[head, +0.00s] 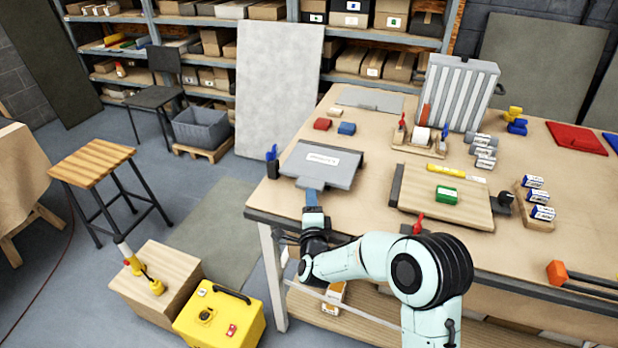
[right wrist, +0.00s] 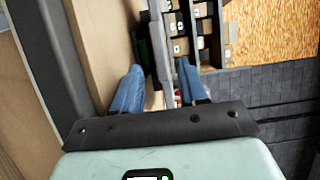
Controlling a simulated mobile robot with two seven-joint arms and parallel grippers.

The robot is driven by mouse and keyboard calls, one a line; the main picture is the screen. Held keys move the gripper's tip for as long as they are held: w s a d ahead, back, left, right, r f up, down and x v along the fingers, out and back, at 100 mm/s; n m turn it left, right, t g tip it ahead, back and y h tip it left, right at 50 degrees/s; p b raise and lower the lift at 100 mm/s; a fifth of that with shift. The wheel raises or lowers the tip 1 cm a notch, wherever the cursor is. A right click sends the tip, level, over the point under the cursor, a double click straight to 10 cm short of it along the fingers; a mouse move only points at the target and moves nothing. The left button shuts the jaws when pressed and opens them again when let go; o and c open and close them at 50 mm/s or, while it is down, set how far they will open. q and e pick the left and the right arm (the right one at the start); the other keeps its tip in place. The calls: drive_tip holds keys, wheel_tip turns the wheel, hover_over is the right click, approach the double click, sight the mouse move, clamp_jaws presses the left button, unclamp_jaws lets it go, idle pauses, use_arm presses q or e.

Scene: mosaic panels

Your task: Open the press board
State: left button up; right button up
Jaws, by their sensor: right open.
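The press board (head: 323,163) appears to be the flat grey board with a white label at the table's front left. Its grey top lies down, looking shut. My right gripper (head: 312,196) is at the front edge of this board, its blue fingers pointing toward it. In the right wrist view the two blue fingers (right wrist: 158,84) stand apart with nothing held between them. I cannot tell whether a finger touches the board. My left gripper is not in view.
A small dark holder with a blue piece (head: 272,160) stands at the board's left corner. A wooden board (head: 425,200) with a green block (head: 446,194) lies to the right. Red and blue blocks (head: 346,128) sit behind. A yellow case (head: 218,318) stands below, left of the table.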

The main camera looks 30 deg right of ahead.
sight(310, 179)
drive_tip(key=p+x, duration=0.2)
drive_tip(key=x, duration=0.6)
drive_tip(key=shift+w+d+r+p, duration=0.1)
drive_tip(key=shift+w+r+p, duration=0.05)
drive_tip(key=shift+p, duration=0.25)
drive_tip(key=shift+w+d, duration=0.3)
drive_tip(key=shift+w, duration=0.2)
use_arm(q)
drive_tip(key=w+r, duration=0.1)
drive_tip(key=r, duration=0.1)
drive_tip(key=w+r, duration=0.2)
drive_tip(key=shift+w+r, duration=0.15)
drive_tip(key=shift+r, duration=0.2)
use_arm(e)
drive_tip(key=shift+s, duration=0.1)
clamp_jaws()
